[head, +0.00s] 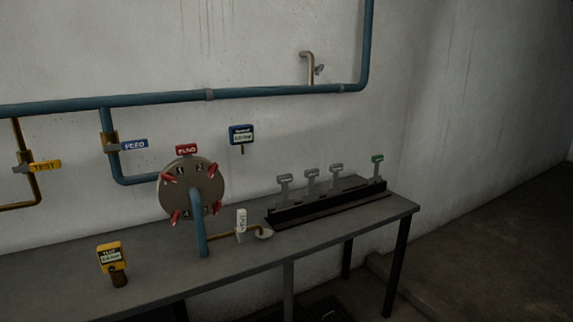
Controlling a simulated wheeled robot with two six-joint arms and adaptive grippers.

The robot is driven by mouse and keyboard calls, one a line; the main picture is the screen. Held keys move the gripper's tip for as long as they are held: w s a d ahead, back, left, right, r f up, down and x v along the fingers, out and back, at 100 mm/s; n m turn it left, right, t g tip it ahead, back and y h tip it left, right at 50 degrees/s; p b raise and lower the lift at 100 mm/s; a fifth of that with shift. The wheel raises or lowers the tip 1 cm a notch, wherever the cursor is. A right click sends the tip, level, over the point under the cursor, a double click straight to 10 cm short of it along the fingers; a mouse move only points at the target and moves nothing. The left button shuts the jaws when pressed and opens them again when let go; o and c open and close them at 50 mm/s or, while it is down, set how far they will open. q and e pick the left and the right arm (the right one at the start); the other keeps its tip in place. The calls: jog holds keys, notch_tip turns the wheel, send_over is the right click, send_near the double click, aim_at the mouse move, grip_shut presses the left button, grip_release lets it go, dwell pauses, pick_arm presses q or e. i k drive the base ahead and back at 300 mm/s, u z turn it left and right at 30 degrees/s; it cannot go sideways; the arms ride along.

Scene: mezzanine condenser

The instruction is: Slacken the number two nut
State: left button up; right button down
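A round grey-brown flange cover (194,189) stands upright on the bench against the back wall. Several red nuts with handles sit around its rim, at upper left (169,179), upper right (211,170), lower left (176,215) and lower right (215,210). Small black-and-white number plates lie beside them, too small to read, so I cannot tell which nut is number two. A blue pipe (200,237) rises from the bench in front of the cover and hides part of its lower edge. Neither of my grippers is in view.
The grey bench (238,268) also holds a yellow meter (111,258), a white-tagged valve (241,222) on a brass pipe, and a black rack (330,205) with several tagged levers. Blue piping (270,92) runs along the wall. The floor at right is clear.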

aim_at(212, 170)
jog(key=z, duration=0.5)
jog(key=i, duration=0.7)
jog(key=z, duration=0.2)
